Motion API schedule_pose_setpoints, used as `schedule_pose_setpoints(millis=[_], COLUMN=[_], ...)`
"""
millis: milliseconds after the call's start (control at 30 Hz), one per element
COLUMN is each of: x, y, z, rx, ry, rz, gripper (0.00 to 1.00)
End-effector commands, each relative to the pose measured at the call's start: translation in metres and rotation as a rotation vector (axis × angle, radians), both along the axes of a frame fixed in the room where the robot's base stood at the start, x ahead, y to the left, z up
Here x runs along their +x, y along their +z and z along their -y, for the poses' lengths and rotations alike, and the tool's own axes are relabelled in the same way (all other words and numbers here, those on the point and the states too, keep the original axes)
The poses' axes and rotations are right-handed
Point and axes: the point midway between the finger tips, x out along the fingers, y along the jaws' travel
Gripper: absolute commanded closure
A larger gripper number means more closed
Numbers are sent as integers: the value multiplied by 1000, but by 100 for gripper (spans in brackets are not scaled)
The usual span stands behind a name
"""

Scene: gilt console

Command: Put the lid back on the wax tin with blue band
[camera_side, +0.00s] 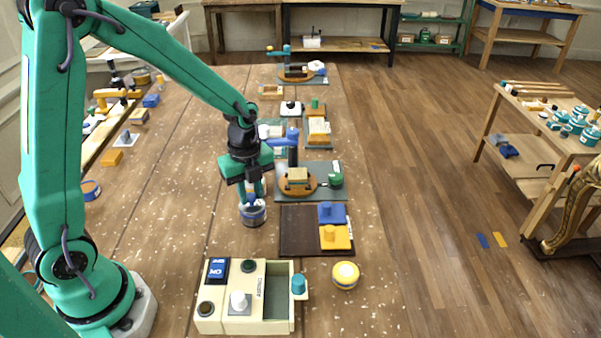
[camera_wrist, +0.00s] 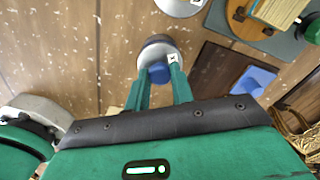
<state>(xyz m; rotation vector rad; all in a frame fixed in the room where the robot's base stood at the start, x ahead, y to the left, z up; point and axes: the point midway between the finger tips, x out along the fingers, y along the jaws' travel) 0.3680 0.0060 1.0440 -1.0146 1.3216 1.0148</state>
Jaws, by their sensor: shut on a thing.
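The wax tin with blue band (camera_side: 253,217) stands upright on the wooden table in the side view, directly under my gripper (camera_side: 252,195). In the wrist view my gripper (camera_wrist: 160,80) has its two green fingers closed around a blue knob (camera_wrist: 158,73), which appears to be the lid's knob. A round grey rim (camera_wrist: 155,46) shows just beyond the fingers. The lid is at the top of the tin, but whether it is seated or slightly above it I cannot tell. The fingers hide part of it.
A dark tray (camera_side: 297,240) with blue and yellow knobbed blocks lies to the right. A cream box (camera_side: 212,325) with switches and an open compartment stands in front. A yellow-banded tin (camera_side: 345,275) is beside it. Behind is a mat with a round wooden stand. Table left of the tin is clear.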

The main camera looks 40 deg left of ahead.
Motion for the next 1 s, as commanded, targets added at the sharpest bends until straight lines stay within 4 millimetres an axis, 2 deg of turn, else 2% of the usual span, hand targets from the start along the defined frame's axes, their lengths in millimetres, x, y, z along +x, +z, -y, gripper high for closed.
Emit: schedule_pose_setpoints(millis=[467,500,600,633,833,933,1000], x=[0,0,0,0,0,0,0], y=[0,0,0,0,0,0,0], z=[0,0,0,0,0,0,0], rx=[0,0,0,0,0,0,0], ry=[0,0,0,0,0,0,0], rz=[0,0,0,0,0,0,0], gripper=[98,75,55,51,51,32,30])
